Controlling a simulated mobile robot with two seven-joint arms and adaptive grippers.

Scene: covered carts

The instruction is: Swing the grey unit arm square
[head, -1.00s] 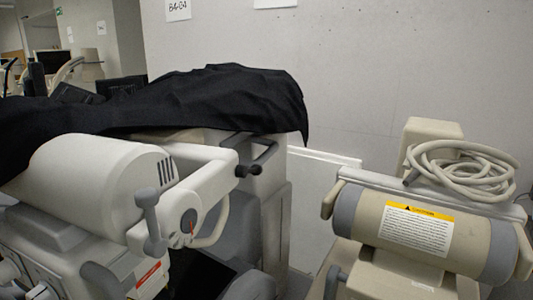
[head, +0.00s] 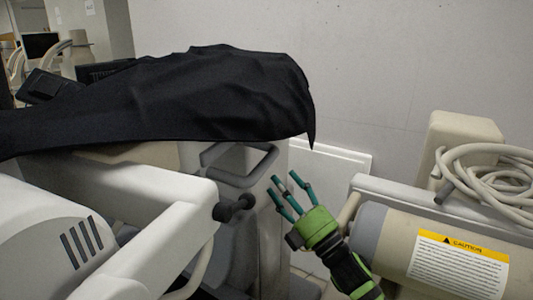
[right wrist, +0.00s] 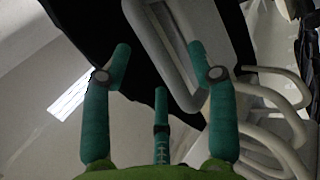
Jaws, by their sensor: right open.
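The grey-white unit (head: 45,240) stands at the left. Its pale arm (head: 140,185) reaches toward the middle and ends in a dark knob (head: 235,208). A grey loop handle (head: 240,160) is on the column behind the arm's end. My right gripper (head: 283,186) is open and empty, to the right of the knob and apart from it in the picture. In the right wrist view its three spread green fingers (right wrist: 160,60) have nothing between them, with a pale grey frame (right wrist: 168,50) beyond. My left gripper is not in view.
A black cover (head: 190,95) drapes over the cart behind the arm. At the right stands a beige unit (head: 385,240) with a caution label and a coiled pale hose (head: 490,170). A narrow gap lies between the units, with the wall behind.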

